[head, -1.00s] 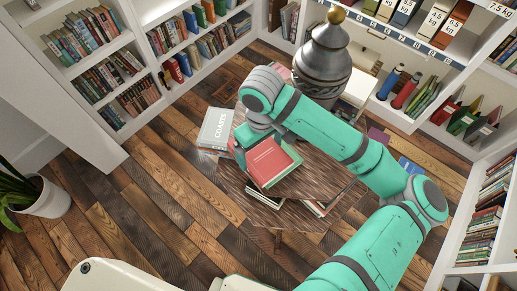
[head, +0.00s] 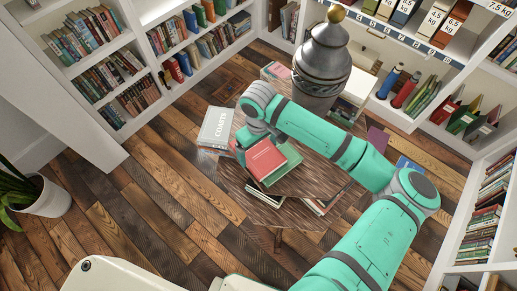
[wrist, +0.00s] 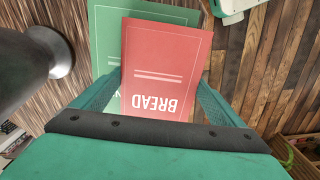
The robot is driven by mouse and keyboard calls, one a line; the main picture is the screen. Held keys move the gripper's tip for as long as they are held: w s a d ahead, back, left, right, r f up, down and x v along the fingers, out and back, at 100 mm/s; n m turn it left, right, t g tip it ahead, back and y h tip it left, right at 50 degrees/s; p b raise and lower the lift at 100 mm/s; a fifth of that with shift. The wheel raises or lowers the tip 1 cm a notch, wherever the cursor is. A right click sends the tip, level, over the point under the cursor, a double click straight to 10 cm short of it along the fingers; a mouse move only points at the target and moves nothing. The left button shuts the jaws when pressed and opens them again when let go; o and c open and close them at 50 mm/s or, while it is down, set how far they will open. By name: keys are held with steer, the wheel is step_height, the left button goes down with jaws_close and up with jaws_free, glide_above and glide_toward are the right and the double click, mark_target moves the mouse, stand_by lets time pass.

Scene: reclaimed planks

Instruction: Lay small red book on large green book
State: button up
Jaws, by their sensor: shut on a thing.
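The small red book (head: 266,158), titled BREAD in the wrist view (wrist: 160,65), is between the fingers of my gripper (head: 246,146). My gripper is shut on the red book, with one finger on either side of it in the wrist view. The large green book (head: 289,160) lies beneath; its left part shows in the wrist view (wrist: 105,45). The red book overlaps the green one, leaving green showing at its right in the head view. I cannot tell whether they touch. Part of the green book is hidden.
A white book titled COASTS (head: 216,126) lies left of the wooden table (head: 310,185). A metal urn (head: 321,62) stands behind my arm. More books (head: 322,206) show near the table's right edge. Full bookshelves line the walls.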

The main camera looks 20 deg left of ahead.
mark_target(258, 152)
steer(key=shift+f, duration=0.1)
steer(key=o, duration=1)
steer(key=shift+w, duration=0.15)
steer(key=shift+d+r, duration=0.1)
steer(key=shift+r, duration=0.2)
steer(key=shift+s+r, duration=0.2)
steer(key=shift+r, duration=5.65)
steer(key=shift+w, duration=0.1)
